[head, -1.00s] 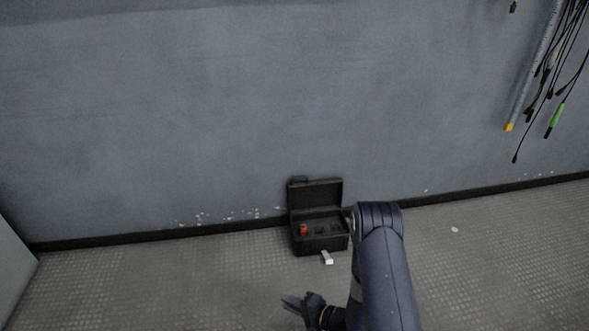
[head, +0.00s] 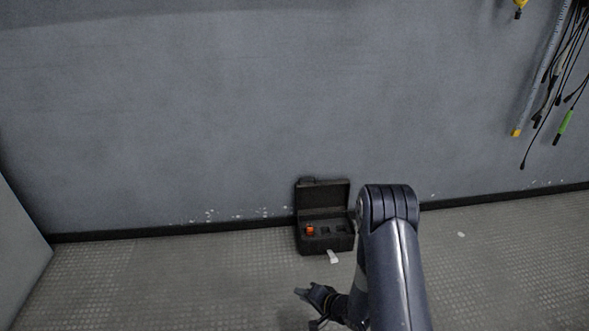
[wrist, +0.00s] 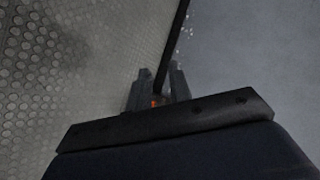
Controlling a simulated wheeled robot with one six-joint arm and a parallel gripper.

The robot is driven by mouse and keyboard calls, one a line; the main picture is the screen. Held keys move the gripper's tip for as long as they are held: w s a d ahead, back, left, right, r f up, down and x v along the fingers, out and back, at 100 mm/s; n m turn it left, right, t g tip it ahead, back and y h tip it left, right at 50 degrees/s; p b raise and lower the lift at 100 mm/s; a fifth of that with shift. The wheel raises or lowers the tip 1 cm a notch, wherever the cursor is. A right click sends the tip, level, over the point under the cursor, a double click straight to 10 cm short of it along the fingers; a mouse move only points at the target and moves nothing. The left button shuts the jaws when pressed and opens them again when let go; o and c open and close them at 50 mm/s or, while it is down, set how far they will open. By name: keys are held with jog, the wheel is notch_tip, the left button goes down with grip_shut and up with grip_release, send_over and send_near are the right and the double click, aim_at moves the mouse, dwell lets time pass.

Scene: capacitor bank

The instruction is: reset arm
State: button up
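My arm (head: 390,260) rises at the lower right of the head view, bent at a ribbed dark joint. My gripper (head: 303,295) is low at the front, pointing left, apart from the floor case behind it. In the wrist view, two grey fingers (wrist: 159,80) stand apart with a gap between them, so my gripper looks open. I see nothing clearly held. A small orange patch (wrist: 155,102) shows low between the fingers; I cannot tell what it is.
An open black case (head: 325,246) holding an orange item (head: 310,230) stands on the floor by the grey wall (head: 200,110). A small white piece (head: 333,257) is at its front. Cables (head: 560,90) hang at upper right. Floor at left is clear.

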jog(key=shift+w+d+r+n+h+b, duration=0.2)
jog(key=shift+d+r+h, duration=0.4)
jog(key=shift+d, duration=0.25)
jog(key=shift+w+d+r+n+h+b, duration=0.1)
jog(key=shift+d+r+n+h+b, duration=0.15)
jog(key=shift+d+r+h, duration=0.35)
jog(key=shift+w+d+r+n+h+b, duration=0.1)
jog(key=shift+d+r+n+h+b, duration=0.2)
jog(key=shift+d+h, duration=0.6)
jog(key=shift+d+r, duration=0.1)
jog(key=shift+d, duration=0.05)
